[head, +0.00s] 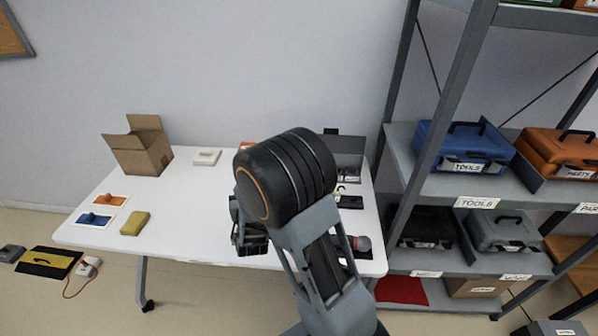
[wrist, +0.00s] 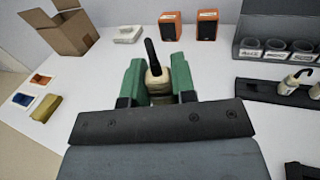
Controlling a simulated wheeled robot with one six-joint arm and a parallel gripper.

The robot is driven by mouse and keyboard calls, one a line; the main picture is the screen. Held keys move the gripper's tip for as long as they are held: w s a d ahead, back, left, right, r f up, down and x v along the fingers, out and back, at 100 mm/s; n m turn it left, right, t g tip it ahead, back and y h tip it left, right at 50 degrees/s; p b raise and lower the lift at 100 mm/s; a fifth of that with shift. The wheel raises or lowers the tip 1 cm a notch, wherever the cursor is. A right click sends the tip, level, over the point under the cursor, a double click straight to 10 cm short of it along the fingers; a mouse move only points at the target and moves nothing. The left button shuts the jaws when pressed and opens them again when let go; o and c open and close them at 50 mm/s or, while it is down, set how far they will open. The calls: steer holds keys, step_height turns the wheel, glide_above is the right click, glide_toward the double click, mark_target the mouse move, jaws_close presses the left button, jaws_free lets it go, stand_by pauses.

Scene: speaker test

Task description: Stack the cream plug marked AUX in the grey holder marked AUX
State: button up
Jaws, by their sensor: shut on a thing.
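A cream plug (wrist: 157,78) with a black upper end stands between the green fingers of my gripper (wrist: 156,82) in the wrist view. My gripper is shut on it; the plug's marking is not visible. In the head view my gripper (head: 250,239) is over the front of the white table, and the plug is not visible there. A row of round grey holders stands in a dark grey tray at the upper right of the wrist view. The leftmost holder (wrist: 250,52) has a label that seems to read AUX. The plug is apart from the holders.
A black rack (wrist: 265,91) with cream plugs (wrist: 296,82) lies in front of the holders. Two orange speakers (wrist: 207,25), a white box (wrist: 129,34), an open cardboard box (head: 140,152) and a yellow sponge (head: 135,223) are on the table. Metal shelves (head: 478,182) stand right of it.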

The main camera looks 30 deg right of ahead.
steer(key=w+d+f+m+g+h+b, duration=0.1)
steer(key=w+d+m+h+b, duration=0.15)
steer(key=d+b, duration=0.75)
steer(key=w+d+m+g+h+b, duration=0.1)
steer(key=w+d+h+b, duration=0.15)
steer(key=d+b, duration=0.8)
steer(key=shift+w+d+f+p, duration=0.45)
steer(key=shift+w+d+f, duration=1.1)
steer(key=shift+w+d, duration=0.15)
steer(key=shift+w+d+f+p, duration=0.45)
steer(key=shift+w+d+f, duration=1.1)
steer(key=shift+w, duration=0.25)
steer(key=shift+w+d+f+p, duration=0.45)
steer(key=shift+w+d+f, duration=1.1)
steer(key=shift+w+d, duration=0.15)
step_height(320, 180, down, 3)
steer(key=shift+w+f, duration=0.15)
steer(key=shift+b, duration=0.3)
steer(key=shift+f+b, duration=0.35)
steer(key=shift+b, duration=0.1)
